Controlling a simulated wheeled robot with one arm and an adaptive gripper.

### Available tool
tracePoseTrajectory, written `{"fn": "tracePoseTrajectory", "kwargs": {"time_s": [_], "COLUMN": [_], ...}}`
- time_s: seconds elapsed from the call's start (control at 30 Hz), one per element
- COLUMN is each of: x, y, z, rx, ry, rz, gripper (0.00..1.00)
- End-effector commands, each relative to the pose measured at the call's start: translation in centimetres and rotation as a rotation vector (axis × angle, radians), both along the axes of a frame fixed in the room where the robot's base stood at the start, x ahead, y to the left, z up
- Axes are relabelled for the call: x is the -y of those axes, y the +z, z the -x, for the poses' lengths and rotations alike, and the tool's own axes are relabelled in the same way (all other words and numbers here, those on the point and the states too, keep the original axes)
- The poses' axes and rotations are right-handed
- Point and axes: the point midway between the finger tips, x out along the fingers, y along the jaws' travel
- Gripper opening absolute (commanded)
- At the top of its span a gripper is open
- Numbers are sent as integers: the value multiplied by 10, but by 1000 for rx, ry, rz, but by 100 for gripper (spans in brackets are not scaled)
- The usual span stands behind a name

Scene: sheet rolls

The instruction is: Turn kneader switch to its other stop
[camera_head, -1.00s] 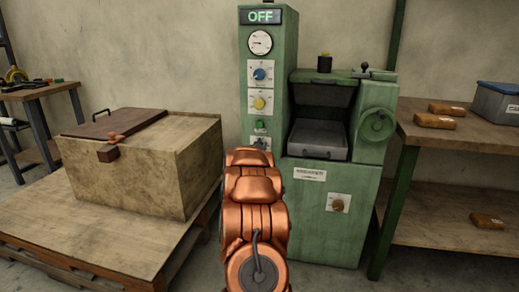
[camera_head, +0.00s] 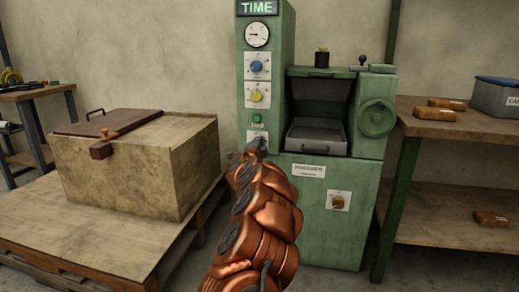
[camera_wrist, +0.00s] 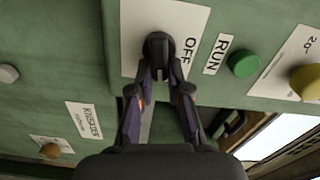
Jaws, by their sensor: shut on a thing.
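In the wrist view, a dark switch knob (camera_wrist: 158,44) sits on a white plate (camera_wrist: 138,18) marked OFF. My gripper (camera_wrist: 160,75) is shut on this knob, with one finger on either side. In the head view, my gripper (camera_head: 258,150) reaches the lowest plate on the machine's column, and the knob is mostly hidden behind it. The knob's exact angle is hard to tell.
A green button (camera_wrist: 244,64) with a RUN label and a yellow knob (camera_wrist: 305,82) are close beside the switch. A wooden crate (camera_head: 150,170) is at left. A shelf (camera_head: 445,140) with orange blocks is at right.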

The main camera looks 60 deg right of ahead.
Motion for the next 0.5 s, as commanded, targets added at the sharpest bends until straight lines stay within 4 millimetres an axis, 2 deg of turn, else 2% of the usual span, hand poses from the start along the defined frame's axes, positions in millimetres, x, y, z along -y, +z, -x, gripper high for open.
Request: {"fn": "tracePoseTrajectory", "kwargs": {"time_s": [0.23,0.5], "x": [0,1], "y": [-4,-4], "z": [1,3], "rx": [120,172], "ry": [-3,-6], "rz": [-44,-63], "gripper": [0,0]}}
